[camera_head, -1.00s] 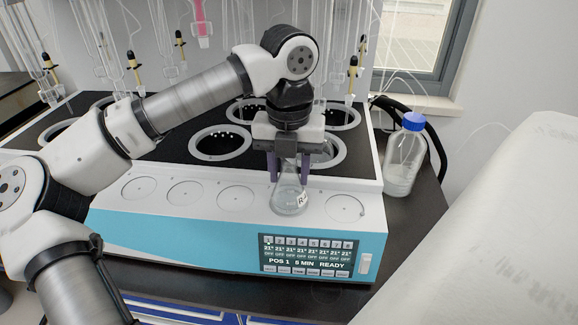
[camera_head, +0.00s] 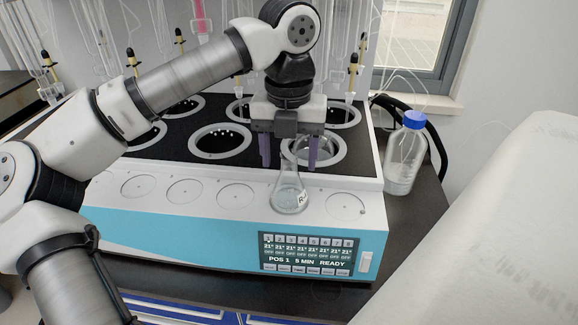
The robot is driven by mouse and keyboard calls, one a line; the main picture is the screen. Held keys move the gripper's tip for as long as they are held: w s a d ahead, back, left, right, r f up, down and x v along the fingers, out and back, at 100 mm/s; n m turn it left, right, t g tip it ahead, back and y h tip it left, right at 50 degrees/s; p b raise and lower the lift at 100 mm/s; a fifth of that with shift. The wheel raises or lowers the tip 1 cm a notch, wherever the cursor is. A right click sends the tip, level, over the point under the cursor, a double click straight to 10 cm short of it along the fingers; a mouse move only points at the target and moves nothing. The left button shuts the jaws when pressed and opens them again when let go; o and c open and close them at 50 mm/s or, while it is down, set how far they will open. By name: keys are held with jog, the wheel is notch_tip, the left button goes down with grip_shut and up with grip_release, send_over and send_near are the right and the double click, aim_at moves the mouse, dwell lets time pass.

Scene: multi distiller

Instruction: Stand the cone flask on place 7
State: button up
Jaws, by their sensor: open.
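The clear glass cone flask (camera_head: 289,196) stands upright on the white front ledge of the distiller (camera_head: 215,240). It is second from the right in the row of round places, between an empty place (camera_head: 235,197) on its left and another (camera_head: 345,206) on its right. I see no place number beside it. My gripper (camera_head: 288,160) is open and points down, just above and behind the flask's body. Its purple fingers are spread to either side of the neck, with visible gaps. The place under the flask is mostly hidden.
Behind the ledge, the black top has several ringed wells (camera_head: 221,143), with glass tubing above. A blue-capped bottle (camera_head: 405,155) stands right of the machine. A display panel (camera_head: 306,254) is on the front. A large white shape (camera_head: 490,230) fills the lower right.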

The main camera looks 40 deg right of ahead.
jog(key=shift+r, duration=2.25)
